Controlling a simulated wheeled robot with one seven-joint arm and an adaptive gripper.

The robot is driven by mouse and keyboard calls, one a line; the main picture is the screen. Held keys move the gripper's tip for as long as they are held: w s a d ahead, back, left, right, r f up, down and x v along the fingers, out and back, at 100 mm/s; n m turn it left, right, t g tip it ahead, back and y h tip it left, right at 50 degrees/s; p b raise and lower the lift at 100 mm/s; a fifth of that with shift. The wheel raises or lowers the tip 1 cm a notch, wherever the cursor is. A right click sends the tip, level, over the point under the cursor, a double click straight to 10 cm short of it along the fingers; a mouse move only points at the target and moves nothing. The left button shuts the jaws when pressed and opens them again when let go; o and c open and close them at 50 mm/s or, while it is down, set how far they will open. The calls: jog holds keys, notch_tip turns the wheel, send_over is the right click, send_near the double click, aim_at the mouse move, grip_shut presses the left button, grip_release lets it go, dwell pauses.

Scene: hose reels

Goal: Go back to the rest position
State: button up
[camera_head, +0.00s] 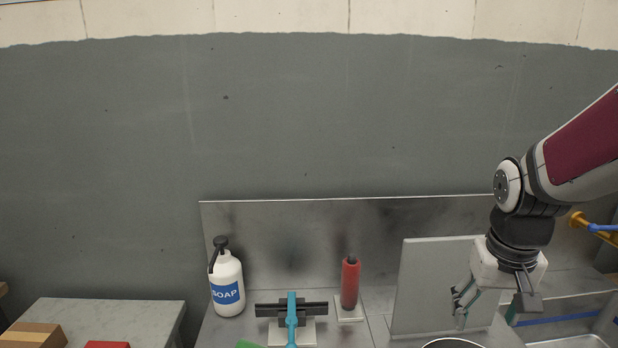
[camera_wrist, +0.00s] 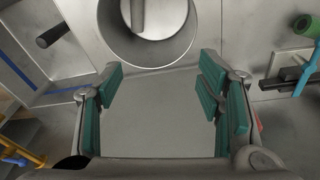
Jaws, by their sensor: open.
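My gripper (camera_head: 488,312) hangs at the right of the head view, over the metal counter, with its fingers pointing down. In the wrist view my gripper (camera_wrist: 161,82) has its teal-padded fingers wide apart with nothing held between them. A pale grey upright panel (camera_head: 422,290) stands just left of and behind the gripper. Between the fingers in the wrist view shows a plain grey surface (camera_wrist: 160,115), which looks like this panel. A round metal pot (camera_wrist: 187,45) lies beyond the fingertips; only its rim (camera_head: 452,343) shows in the head view.
A white soap bottle (camera_head: 227,285), a turquoise lever (camera_head: 292,320) on a black-barred fixture and a red cylinder (camera_head: 350,284) stand left on the counter. A yellow fitting with a blue handle (camera_head: 604,229) is at the far right, near the arm. A sink edge (camera_head: 575,342) lies below.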

jog(key=s+a+r+n+t, duration=0.1)
jog(key=s+a+r, duration=0.3)
jog(key=s+a, duration=0.1)
jog(key=s+a+r+n+t+y, duration=0.1)
jog(key=s+a+r+t, duration=0.1)
jog(key=s+a+r, duration=0.3)
jog(key=s, duration=0.3)
dwell(0.7)
